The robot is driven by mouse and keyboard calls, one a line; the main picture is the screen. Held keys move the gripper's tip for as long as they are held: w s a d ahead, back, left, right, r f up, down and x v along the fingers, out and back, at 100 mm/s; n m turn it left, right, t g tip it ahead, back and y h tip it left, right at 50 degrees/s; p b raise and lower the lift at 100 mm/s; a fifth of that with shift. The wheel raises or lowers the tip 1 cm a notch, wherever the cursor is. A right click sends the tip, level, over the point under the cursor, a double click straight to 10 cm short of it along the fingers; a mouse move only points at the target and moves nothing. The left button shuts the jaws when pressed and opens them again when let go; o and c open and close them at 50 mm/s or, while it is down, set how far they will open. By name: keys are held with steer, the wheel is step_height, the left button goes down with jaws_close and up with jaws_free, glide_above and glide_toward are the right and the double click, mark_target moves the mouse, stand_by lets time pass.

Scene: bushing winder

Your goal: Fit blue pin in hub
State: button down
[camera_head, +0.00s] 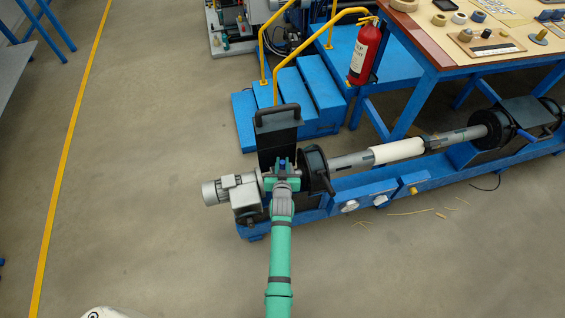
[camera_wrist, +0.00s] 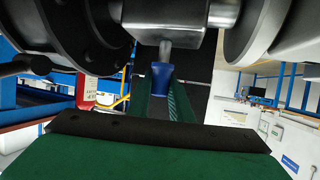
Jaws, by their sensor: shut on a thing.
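The blue pin (camera_wrist: 162,78) has a blue head and a grey metal shank, seen in the wrist view. The head is between the green fingers of my gripper (camera_wrist: 163,95), which is shut on it. The shank points up in the picture at the grey metal hub (camera_wrist: 180,14) and meets its edge. I cannot tell whether the tip is inside the hub or only in front of it. In the head view my gripper (camera_head: 283,167) is at the winder's left end, with a bit of the blue pin (camera_head: 282,162) showing. My gripper mostly hides the hub there.
A grey motor (camera_head: 228,189) is left of my gripper and a black disc (camera_head: 315,168) is close on its right. A black panel with a handle (camera_head: 277,130) stands behind. A shaft with a white roll (camera_head: 398,150) runs right.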

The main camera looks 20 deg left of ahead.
mark_target(282, 168)
steer(key=shift+f, duration=0.7)
steer(key=shift+d+f, duration=0.1)
steer(key=shift+f, duration=0.1)
steer(key=shift+f, duration=0.3)
steer(key=shift+s+f, duration=0.1)
steer(key=shift+f, duration=0.15)
steer(key=shift+f, duration=0.2)
steer(key=c, duration=1.5)
jaws_free()
steer(key=v, duration=1)
steer(key=shift+s+r, duration=0.2)
steer(key=shift+s, duration=0.15)
